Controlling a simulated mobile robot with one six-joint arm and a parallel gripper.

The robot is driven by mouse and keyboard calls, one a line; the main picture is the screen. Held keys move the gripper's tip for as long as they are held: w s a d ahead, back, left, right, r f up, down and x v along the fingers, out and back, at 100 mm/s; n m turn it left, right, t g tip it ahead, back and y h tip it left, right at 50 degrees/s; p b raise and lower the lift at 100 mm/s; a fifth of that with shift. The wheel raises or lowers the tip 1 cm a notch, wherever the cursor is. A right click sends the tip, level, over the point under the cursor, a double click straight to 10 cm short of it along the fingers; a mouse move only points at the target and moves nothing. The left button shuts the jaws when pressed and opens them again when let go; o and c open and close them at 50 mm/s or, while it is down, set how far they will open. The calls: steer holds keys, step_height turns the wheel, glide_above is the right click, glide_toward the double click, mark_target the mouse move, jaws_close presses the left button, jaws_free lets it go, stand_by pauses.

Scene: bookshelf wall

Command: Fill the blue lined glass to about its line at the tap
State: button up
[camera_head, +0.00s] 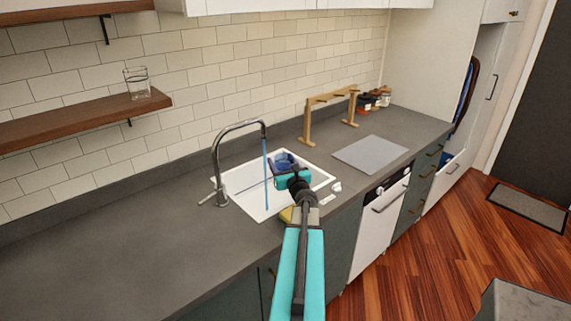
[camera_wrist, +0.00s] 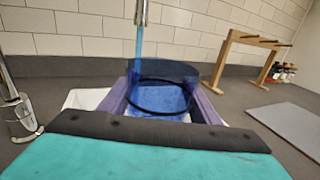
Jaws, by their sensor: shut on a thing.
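The blue glass (camera_head: 284,159) is held over the sink, and it also shows in the wrist view (camera_wrist: 165,72). A dark ring, perhaps its line, runs around it in the wrist view. My gripper (camera_wrist: 160,105) is shut on the glass, with a purple finger on each side; it also shows in the head view (camera_head: 288,170). The tap (camera_head: 217,155) is running. Its blue stream (camera_head: 266,185) passes just left of the glass in the head view and reaches the sink. In the wrist view it appears behind the glass. I cannot tell the water level inside.
The white sink (camera_head: 238,181) is set in the grey counter (camera_head: 130,225). A yellow item (camera_head: 286,214) is partly hidden beside my arm. A wooden rack (camera_head: 308,122), jars (camera_head: 372,99) and a grey board (camera_head: 370,153) stand right. Another glass (camera_head: 137,83) is on a shelf.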

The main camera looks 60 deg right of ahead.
steer(key=w+d+f+b, duration=0.1)
steer(key=w+d+b, duration=0.2)
steer(key=w, duration=0.8)
steer(key=shift+w+d, duration=0.35)
steer(key=shift+d, duration=0.3)
stand_by(0.3)
steer(key=shift+f, duration=0.1)
stand_by(0.3)
steer(key=s+a, duration=0.2)
steer(key=s, duration=0.4)
steer(key=shift+s+a+b, duration=0.2)
steer(key=shift+s+b, duration=0.1)
steer(key=shift+b, duration=0.05)
stand_by(0.8)
